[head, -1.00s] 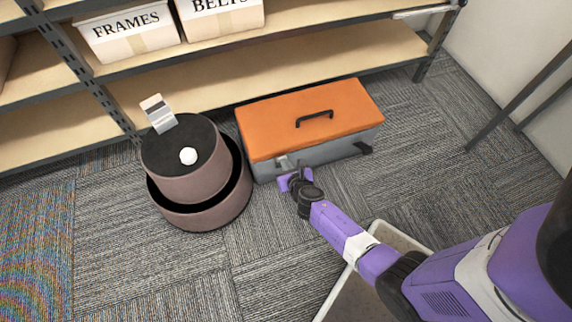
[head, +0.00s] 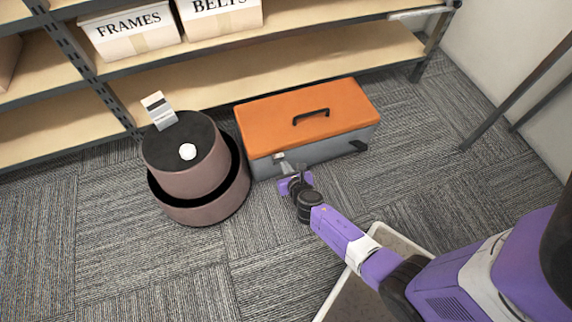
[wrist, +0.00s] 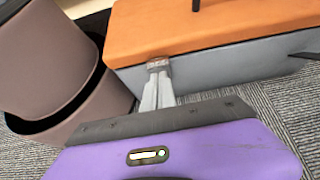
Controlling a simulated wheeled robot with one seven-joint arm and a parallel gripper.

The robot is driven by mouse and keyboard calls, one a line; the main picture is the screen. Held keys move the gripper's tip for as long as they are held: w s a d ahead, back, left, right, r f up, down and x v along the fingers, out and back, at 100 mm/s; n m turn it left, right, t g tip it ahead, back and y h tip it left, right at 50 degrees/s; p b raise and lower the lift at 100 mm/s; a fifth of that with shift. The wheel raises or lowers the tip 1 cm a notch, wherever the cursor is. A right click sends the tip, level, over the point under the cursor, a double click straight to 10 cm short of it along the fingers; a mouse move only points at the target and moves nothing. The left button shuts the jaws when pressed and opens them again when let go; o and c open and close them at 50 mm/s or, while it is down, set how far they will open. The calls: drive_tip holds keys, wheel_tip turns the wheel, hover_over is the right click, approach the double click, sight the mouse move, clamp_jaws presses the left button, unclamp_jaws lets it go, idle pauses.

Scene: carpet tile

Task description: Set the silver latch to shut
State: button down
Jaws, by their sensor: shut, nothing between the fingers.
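The toolbox (head: 262,166) has an orange lid (head: 340,98), which is down, and a grey body. The silver latch (head: 279,157) is at the left of its front face, by the lid seam. In the wrist view the latch (wrist: 158,64) shows just beyond my fingertips, its lower part hidden by them. I cannot tell its exact angle. My gripper (head: 284,168) is shut and empty, its fingers pointing at the latch, touching or very close. In the wrist view the gripper (wrist: 156,80) has its pale fingers together.
A dark latch (head: 358,146) sticks out at the toolbox's front right. Shelving (head: 300,55) runs behind. Carpet in front is free.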

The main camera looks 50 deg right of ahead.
drive_tip(key=w+r+p+v, duration=0.1)
drive_tip(key=p+v, duration=0.4)
drive_tip(key=v, duration=0.5)
drive_tip(key=shift+d+r+p, duration=0.25)
drive_tip(key=shift+r+p, duration=0.1)
drive_tip(key=shift+r, duration=0.05)
drive_tip(key=shift+s, duration=0.1)
